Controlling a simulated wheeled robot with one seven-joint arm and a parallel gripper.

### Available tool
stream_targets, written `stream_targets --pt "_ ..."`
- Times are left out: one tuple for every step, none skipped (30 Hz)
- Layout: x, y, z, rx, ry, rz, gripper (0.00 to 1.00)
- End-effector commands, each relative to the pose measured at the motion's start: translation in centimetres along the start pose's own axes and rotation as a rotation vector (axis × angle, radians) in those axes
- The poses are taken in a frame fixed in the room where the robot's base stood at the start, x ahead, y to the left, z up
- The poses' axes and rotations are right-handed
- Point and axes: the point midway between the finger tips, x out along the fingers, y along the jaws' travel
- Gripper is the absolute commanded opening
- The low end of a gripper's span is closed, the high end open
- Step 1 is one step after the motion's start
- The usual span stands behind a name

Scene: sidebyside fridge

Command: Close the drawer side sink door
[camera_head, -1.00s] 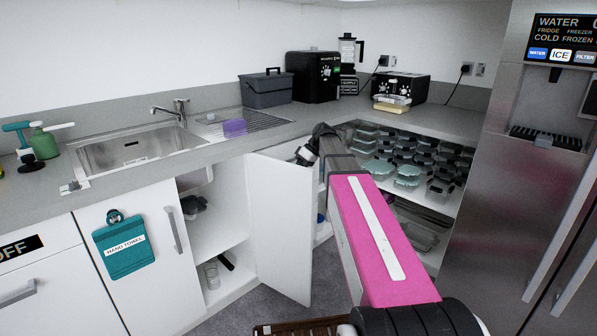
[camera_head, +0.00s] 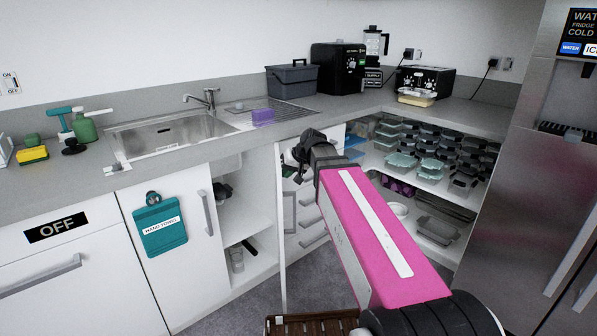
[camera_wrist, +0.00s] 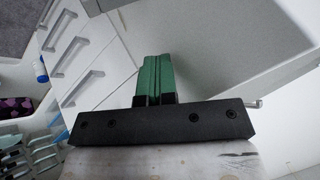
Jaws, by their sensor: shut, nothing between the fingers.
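The drawer side sink door (camera_head: 281,235) is white and stands open, jutting out from the right side of the sink cabinet. In the head view I see it almost edge-on. My gripper (camera_head: 293,163) is beside the door's upper part, on its right, drawer-facing side; I cannot tell whether it touches the door. In the wrist view, my green fingers (camera_wrist: 154,76) are shut together with nothing between them. The open sink cabinet (camera_head: 237,215) shows left of the door, with a few items on its shelves.
The other sink door (camera_head: 166,245) is closed, with a teal hand towel (camera_head: 160,228) on it. White drawers (camera_head: 312,222) stand right of the open door. The counter (camera_head: 85,185) runs above. A brown slatted object (camera_head: 310,325) lies on the floor.

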Motion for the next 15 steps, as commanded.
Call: stream_targets --pt "0.5 -0.9 0.0 -0.002 -0.002 -0.001 0.0" --pt "0.7 -1.3 -0.1 -0.002 -0.002 -0.001 0.0" --pt "1.1 -1.9 -0.1 -0.004 -0.002 -0.002 0.0" --pt "1.3 -2.4 -0.1 -0.004 -0.002 -0.002 0.0" --pt "1.6 -2.8 -0.2 -0.003 -0.003 -0.002 0.0" --pt "1.9 -3.3 -0.2 -0.003 -0.003 -0.002 0.0" --pt "2.2 -3.7 -0.3 -0.004 -0.004 -0.003 0.0" --pt "2.4 -4.1 -0.4 -0.004 -0.004 -0.003 0.0" --pt "2.7 -4.7 -0.4 0.014 0.007 0.007 0.0" --pt "3.0 -5.1 -0.5 0.031 0.016 0.017 0.0" --pt "3.3 -5.5 -0.6 0.049 0.026 0.026 0.0" --pt "3.6 -6.0 -0.7 0.071 0.038 0.039 0.0" --pt "3.9 -6.5 -0.9 0.089 0.047 0.048 0.0" --pt "4.2 -6.9 -1.0 0.106 0.057 0.057 0.0" --pt "4.6 -7.3 -1.3 0.131 0.07 0.071 0.0"
